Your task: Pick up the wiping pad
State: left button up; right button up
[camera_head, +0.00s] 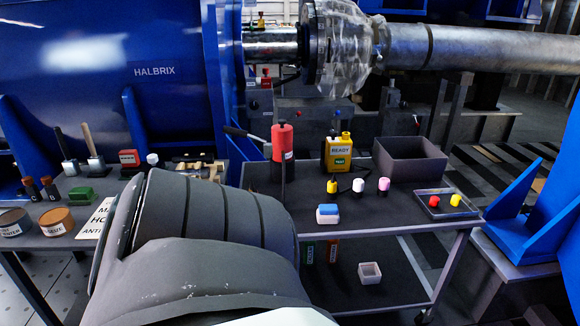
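A small block with a blue top and white lower part (328,213), which looks like a wiping pad, lies on the dark top of the cart (400,212), near its front left. A green block (80,194) lies on the left bench; I cannot tell whether it is also a pad. Neither of my grippers shows in the head view. A large grey arm link of mine fills the lower middle and hides part of the bench and the cart's left side.
Behind the blue-and-white block stand a red cylinder (282,142), a yellow READY device (338,152), a grey open bin (409,159) and several small bottles. A tray (447,212) with red and yellow caps sits at right. A white box (370,273) is on the lower shelf.

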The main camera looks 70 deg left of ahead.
aim_at(326, 214)
jog(key=u, duration=2)
jog(key=z, duration=1.75)
jog(key=u, duration=1.75)
jog(key=i+l, duration=0.1)
jog(key=l, duration=0.25)
jog(key=i+l, duration=0.1)
jog(key=l, duration=0.3)
jog(key=i+l, duration=0.1)
jog(key=l, duration=0.25)
